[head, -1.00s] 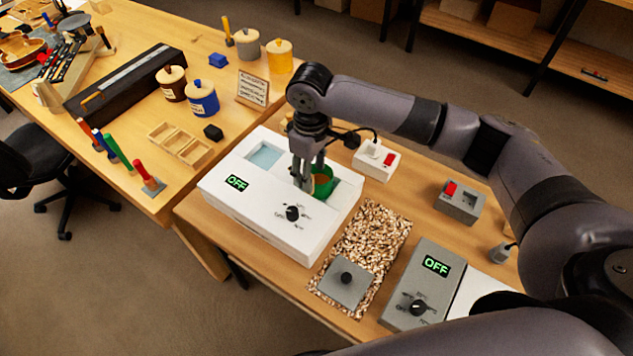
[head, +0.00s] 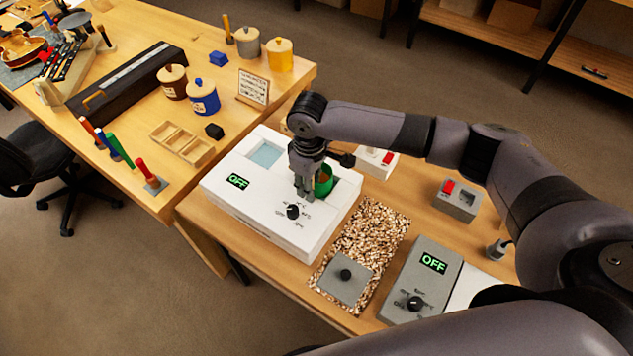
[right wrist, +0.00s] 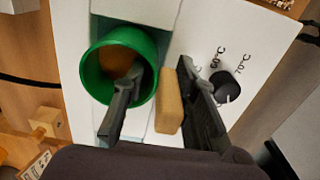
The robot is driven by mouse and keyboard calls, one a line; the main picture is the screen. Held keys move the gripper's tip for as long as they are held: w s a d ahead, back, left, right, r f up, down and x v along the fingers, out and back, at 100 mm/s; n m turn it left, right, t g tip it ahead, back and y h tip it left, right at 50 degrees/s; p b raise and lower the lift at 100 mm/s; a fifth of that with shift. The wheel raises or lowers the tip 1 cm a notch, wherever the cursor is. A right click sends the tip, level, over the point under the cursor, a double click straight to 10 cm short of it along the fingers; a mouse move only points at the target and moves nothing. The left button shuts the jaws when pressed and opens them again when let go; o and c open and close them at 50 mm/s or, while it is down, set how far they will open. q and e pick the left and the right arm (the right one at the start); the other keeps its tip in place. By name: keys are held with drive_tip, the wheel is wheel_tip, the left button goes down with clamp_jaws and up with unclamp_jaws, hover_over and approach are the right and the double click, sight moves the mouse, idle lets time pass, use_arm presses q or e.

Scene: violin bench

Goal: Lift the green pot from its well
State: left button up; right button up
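The green pot (head: 324,178) sits in a well of the white bath unit (head: 240,207), with brown contents inside. In the right wrist view the pot (right wrist: 91,75) shows from above, and a tan block (right wrist: 168,102), perhaps its handle, lies beside its rim. My right gripper (head: 303,194) is low over the unit, beside the pot. In the wrist view its fingers (right wrist: 166,84) are apart, with the tan block between them. One finger overlaps the pot's rim and opening; the other is beyond the block. Contact cannot be told. My left gripper is not in view.
The unit has a second well (head: 265,153), a display reading OFF and a black knob (head: 293,211). A grey control box (head: 422,282), a bed of chips (head: 370,232) and a red-switch box (head: 376,161) stand nearby. Jars occupy the other table.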

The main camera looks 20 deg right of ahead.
clamp_jaws()
drive_tip(key=shift+r, duration=0.15)
